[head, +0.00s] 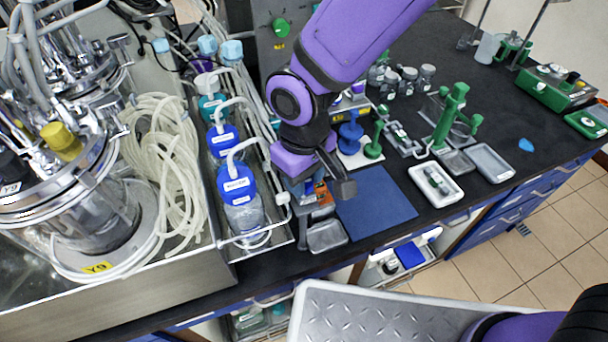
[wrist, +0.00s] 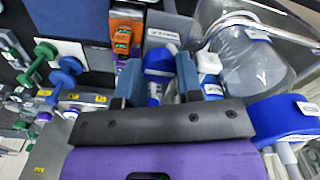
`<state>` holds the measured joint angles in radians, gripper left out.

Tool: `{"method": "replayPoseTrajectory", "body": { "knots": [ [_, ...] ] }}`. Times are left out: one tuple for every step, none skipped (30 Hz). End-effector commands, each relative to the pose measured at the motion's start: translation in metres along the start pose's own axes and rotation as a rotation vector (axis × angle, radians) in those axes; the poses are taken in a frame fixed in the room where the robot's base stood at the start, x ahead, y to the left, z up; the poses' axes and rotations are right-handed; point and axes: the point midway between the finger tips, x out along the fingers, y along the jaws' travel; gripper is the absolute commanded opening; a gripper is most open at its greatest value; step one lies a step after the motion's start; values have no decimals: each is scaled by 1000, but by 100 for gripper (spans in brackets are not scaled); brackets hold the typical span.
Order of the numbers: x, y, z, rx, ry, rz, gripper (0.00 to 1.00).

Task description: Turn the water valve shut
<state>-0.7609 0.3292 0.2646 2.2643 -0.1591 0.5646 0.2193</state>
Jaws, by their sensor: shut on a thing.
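My gripper (wrist: 159,80) is low over the bench, just right of the blue-capped bottles, with its fingers on either side of a small blue-and-white object (wrist: 157,62). The gripper is shut on this object. In the head view the arm and wrist hide the object and the fingertips. I cannot tell whether it is the water valve, as no valve label is readable. A round green knob (head: 281,28) is on a grey panel behind the bottles, well away from the gripper.
A clear bottle with a blue cap (head: 238,186) stands close left of the gripper, beside steel vessels and coiled tubing (head: 165,150). An orange tool (wrist: 122,35) and a metal tray (head: 326,235) are near the gripper. The blue mat (head: 375,205) at right is clear.

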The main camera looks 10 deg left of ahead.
Motion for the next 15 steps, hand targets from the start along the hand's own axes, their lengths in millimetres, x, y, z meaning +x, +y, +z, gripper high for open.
{"method": "replayPoseTrajectory", "body": {
  "knots": [
    [-1, 0, -1, 2, 3, 0, 10],
    [-1, 0, -1, 2, 3, 0, 10],
    [-1, 0, -1, 2, 3, 0, 10],
    [-1, 0, -1, 2, 3, 0, 10],
    [-1, 0, -1, 2, 3, 0, 40],
    [-1, 0, -1, 2, 3, 0, 49],
    [-1, 0, -1, 1, 2, 0, 56],
    [-1, 0, -1, 1, 2, 0, 59],
    [0, 0, -1, 1, 2, 0, 59],
    [0, 0, -1, 1, 2, 0, 59],
    [0, 0, 0, 1, 1, 0, 59],
    [0, 0, 0, 1, 1, 0, 59],
    [0, 0, 0, 0, 1, 0, 59],
    [0, 0, 0, 0, 1, 0, 59],
    [-1, 0, 0, 0, 1, 0, 59]
  ]
}}
